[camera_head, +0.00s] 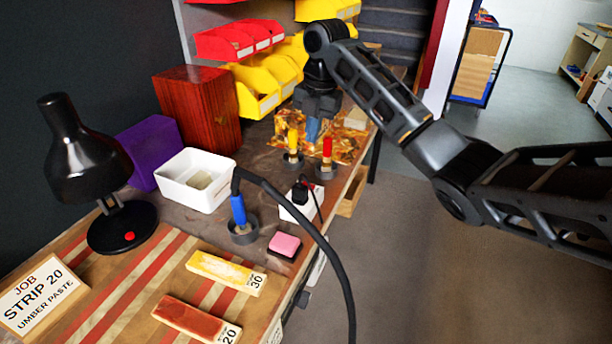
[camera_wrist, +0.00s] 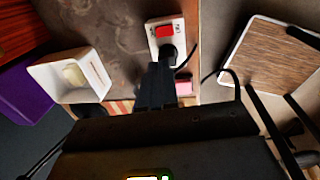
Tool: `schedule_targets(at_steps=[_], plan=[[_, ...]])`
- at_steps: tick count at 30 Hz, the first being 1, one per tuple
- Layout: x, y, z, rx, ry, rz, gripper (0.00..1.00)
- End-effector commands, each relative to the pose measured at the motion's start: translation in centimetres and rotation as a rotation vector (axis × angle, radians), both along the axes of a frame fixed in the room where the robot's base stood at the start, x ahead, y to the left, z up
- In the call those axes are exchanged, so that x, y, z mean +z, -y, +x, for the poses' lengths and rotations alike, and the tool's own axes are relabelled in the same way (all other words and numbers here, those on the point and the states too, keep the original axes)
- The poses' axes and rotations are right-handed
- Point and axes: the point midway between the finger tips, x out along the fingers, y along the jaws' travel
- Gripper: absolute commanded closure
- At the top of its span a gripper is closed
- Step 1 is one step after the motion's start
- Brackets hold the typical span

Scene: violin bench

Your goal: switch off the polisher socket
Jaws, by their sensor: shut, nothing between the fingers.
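The socket (camera_head: 298,207) is a white block near the bench's right edge, with a black plug and cord on it. In the wrist view the white socket (camera_wrist: 153,44) shows a red rocker switch (camera_wrist: 164,31), with the black plug (camera_wrist: 168,52) just below it. I cannot tell the switch's position. My gripper (camera_head: 315,118) is shut and empty, and points down above the bench, beyond the socket in the head view. In the wrist view my shut dark fingers (camera_wrist: 157,70) overlap the view just below the socket's lower left; contact cannot be told.
A white tray (camera_head: 182,196) and a blue-handled tool in a round holder (camera_head: 243,236) stand left of the socket. A pink block (camera_head: 285,245) lies in front. Yellow (camera_head: 293,142) and red (camera_head: 327,150) handles stand behind. A black lamp (camera_head: 80,165) is at left.

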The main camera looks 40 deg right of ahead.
Motion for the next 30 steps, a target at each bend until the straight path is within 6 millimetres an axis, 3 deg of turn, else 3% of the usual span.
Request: schedule_targets(at_steps=[5,21,30], plan=[[-1.6,-0.1,0.1,-0.002,-0.003,0.001,1.00],[-11.4,-0.5,1.2,-0.001,-0.004,0.001,1.00],[-13.7,-0.6,1.5,-0.001,-0.002,-0.001,1.00]])
